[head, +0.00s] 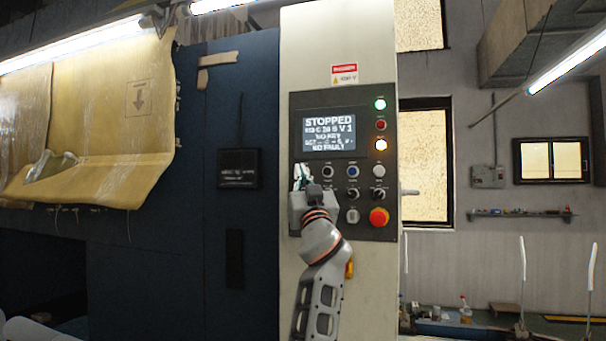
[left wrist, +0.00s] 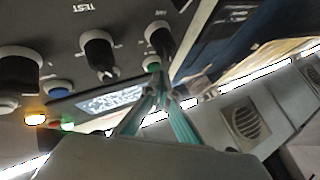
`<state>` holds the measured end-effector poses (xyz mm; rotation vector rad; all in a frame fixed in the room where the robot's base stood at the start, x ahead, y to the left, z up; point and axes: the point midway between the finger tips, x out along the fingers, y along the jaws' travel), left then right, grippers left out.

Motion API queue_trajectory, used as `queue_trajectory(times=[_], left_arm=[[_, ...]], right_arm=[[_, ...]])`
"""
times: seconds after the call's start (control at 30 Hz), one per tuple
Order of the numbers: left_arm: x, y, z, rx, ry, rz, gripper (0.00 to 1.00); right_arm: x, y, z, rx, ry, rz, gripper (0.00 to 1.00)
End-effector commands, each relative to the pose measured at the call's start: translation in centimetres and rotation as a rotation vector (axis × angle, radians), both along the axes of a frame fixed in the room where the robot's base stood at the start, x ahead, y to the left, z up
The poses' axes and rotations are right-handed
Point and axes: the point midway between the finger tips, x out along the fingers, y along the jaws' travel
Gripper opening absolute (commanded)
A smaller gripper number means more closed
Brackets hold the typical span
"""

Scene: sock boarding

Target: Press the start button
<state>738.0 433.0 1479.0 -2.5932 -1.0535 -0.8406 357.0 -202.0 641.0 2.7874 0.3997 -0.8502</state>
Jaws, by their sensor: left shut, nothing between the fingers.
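The control panel (head: 293,110) is on a pale cabinet, with a lit screen (head: 329,133) reading "STOPPED". My left gripper (head: 302,172) is shut and empty, in front of the left end of the upper button row. It covers whatever control is there in the head view. In the left wrist view, the shut teal fingers (left wrist: 161,90) point at a green button (left wrist: 152,63) just beyond the tips. I cannot tell whether they touch it. No start label is readable. My right gripper is not in view.
A blue button (head: 352,171) and a red emergency stop (head: 379,217) are to the right on the panel. Black knobs (left wrist: 98,50) (left wrist: 159,37) stick out close to the fingers. Green (head: 380,104) and amber (head: 381,145) lamps glow.

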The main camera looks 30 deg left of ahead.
Motion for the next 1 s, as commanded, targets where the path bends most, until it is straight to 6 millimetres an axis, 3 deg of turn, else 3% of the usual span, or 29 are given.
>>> queue_trajectory(times=[1.0], left_arm=[[0.66,0.17,-0.05,0.000,0.000,0.000,0.00]], right_arm=[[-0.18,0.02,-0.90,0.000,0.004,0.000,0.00]])
